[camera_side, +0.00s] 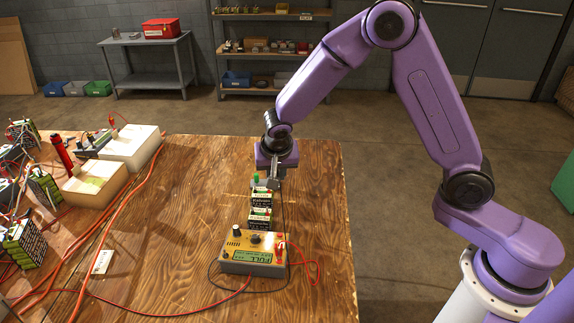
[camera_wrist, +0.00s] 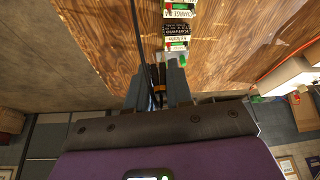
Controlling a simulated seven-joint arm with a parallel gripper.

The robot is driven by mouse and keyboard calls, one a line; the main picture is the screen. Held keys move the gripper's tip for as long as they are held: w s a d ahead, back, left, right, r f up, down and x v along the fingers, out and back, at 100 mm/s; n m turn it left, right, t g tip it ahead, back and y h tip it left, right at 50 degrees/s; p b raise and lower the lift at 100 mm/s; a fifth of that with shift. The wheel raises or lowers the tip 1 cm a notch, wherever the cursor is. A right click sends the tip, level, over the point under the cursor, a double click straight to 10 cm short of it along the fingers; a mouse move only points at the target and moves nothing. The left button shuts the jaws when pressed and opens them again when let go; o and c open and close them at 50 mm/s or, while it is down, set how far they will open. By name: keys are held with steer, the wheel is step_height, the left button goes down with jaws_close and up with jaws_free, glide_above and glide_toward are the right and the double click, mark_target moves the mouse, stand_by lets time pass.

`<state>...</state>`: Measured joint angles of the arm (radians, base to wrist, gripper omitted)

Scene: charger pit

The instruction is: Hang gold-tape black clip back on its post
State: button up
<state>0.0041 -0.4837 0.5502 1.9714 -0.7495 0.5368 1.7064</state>
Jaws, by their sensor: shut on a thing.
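My gripper (camera_side: 273,184) is low over the far part of the wooden table, just behind a row of batteries. In the wrist view its two grey fingers (camera_wrist: 159,92) are closed around a narrow black clip (camera_wrist: 158,88) with a gold-brown band. A black lead (camera_wrist: 141,40) runs from the clip. In the side view the clip is mostly hidden by the fingers, and the black lead (camera_side: 284,212) hangs down towards the yellow meter (camera_side: 236,257), whose display reads FULL. A red clip (camera_side: 280,251) is at the meter's right side. I cannot make out the empty post clearly.
White-and-black batteries (camera_side: 259,222) stand between my gripper and the meter; they also show in the wrist view (camera_wrist: 176,38). A small green-topped thing (camera_side: 255,179) is close left of my fingers. White trays (camera_side: 97,184), battery packs and red cables (camera_side: 97,237) fill the table's left.

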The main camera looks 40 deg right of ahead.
steer(key=s+a, duration=0.2)
steer(key=a, duration=1.6)
steer(key=shift+w+f, duration=0.15)
steer(key=shift+f, duration=1)
steer(key=shift+w+f, duration=0.1)
steer(key=shift+f, duration=1)
steer(key=shift+f, duration=0.15)
steer(key=shift+f, duration=3.25)
steer(key=shift+f, duration=0.3)
steer(key=o, duration=0.9)
